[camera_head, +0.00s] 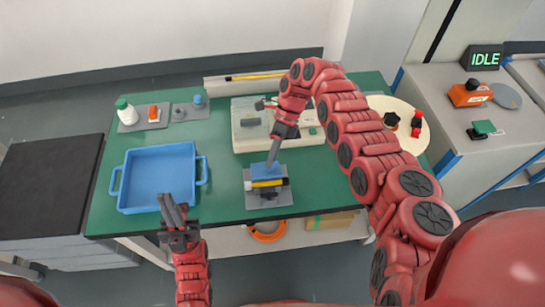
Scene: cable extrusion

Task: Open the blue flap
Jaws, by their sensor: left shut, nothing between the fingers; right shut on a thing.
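The blue flap (259,171) is part of a small fixture on a grey base plate (280,200) near the table's front edge. A yellow and black strip lies just in front of the flap. My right gripper (271,161) reaches down from above and is shut on the blue flap, with its fingertips partly hiding it. How far the flap is tilted is too small to tell. My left gripper (171,202) is shut and empty, pointing up in front of the blue tray, left of the fixture.
A blue tray (118,184) stands on the left of the green table (222,196). A pale machine (247,139) stands behind the fixture. A round cream board (413,143) lies on the right. Bare table lies between tray and fixture.

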